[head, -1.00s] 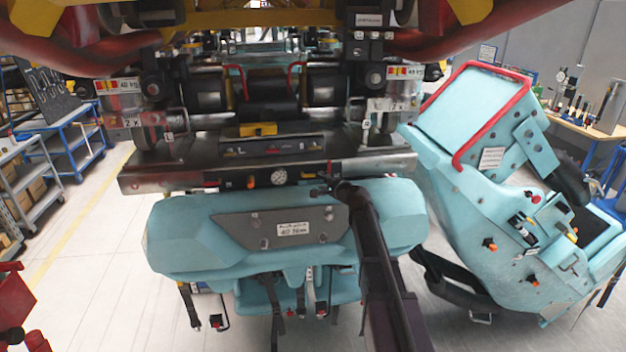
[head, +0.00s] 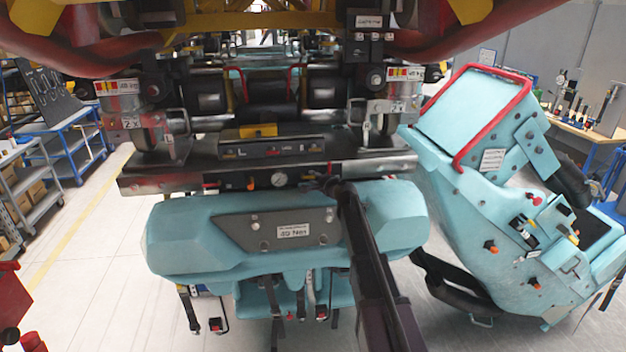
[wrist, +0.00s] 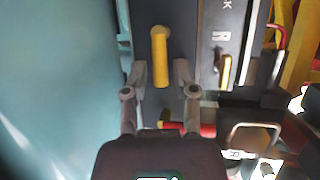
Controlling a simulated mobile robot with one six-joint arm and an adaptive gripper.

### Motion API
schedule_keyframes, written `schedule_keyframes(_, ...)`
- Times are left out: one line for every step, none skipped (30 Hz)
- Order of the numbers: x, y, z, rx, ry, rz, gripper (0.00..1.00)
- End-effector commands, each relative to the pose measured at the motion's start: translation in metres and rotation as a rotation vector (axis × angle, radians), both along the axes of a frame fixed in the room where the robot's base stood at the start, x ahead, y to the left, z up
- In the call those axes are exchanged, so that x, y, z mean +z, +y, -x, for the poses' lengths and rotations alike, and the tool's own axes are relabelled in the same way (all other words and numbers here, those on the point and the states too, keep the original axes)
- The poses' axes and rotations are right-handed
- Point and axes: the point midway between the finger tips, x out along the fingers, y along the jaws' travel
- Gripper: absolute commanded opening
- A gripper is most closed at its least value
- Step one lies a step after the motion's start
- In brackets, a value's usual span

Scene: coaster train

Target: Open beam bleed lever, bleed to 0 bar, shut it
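In the wrist view, a yellow-handled lever (wrist: 159,56) stands out from a dark panel. My gripper (wrist: 160,72) is open, with one finger on each side of the yellow handle. Clear gaps show between fingers and handle. I cannot tell from its look whether this is the beam bleed lever. In the head view, my gripper (head: 322,184) is small and dark at the front of the metal beam (head: 150,181), and it hides the lever there. A round pressure gauge (head: 278,179) sits on the beam left of it; its reading is too small to make out.
Another yellow lever (wrist: 225,72) stands to the right in the wrist view, beside a letter R. A teal surface fills the left side there. In the head view, a teal shell (head: 190,235) lies below the beam and a tilted teal seat (head: 470,185) stands at right.

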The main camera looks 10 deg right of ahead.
Motion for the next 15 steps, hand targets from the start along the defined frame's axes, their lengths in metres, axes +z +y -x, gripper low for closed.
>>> schedule_keyframes(0.0, -0.0001, 0.0001, 0.0, 0.0, 0.0, 0.09)
schedule_keyframes(0.0, 0.0, 0.0001, 0.0, 0.0, 0.0, 0.0)
schedule_keyframes(0.0, 0.0, 0.0001, 0.0, 0.0, 0.0, 0.0)
schedule_keyframes(0.0, -0.0001, 0.0, 0.0, 0.0, 0.0, 0.0)
schedule_keyframes(0.0, -0.0001, 0.0, 0.0, 0.0, 0.0, 0.0)
schedule_keyframes(0.0, 0.0, 0.0, 0.0, 0.0, 0.0, 0.0)
schedule_keyframes(0.0, -0.0001, 0.0, 0.0, 0.0, 0.0, 0.0)
schedule_keyframes(0.0001, 0.0, 0.0001, 0.0, 0.0, 0.001, 0.0)
schedule_keyframes(0.0005, 0.0001, 0.0, 0.001, 0.0, 0.003, 0.0)
schedule_keyframes(0.0009, 0.0001, 0.0, 0.001, 0.0, 0.008, 0.0)
schedule_keyframes(0.0014, 0.0002, 0.0, 0.001, 0.0, 0.013, 0.0)
schedule_keyframes(0.0025, 0.0004, 0.0, 0.001, 0.0, 0.024, 0.0)
schedule_keyframes(0.0033, 0.0006, 0.0, 0.001, 0.0, 0.034, 0.0)
schedule_keyframes(0.0041, 0.0008, 0.0001, 0.001, 0.0, 0.048, 0.0)
schedule_keyframes(0.0054, 0.0011, 0.0, 0.001, 0.0, 0.068, 0.0)
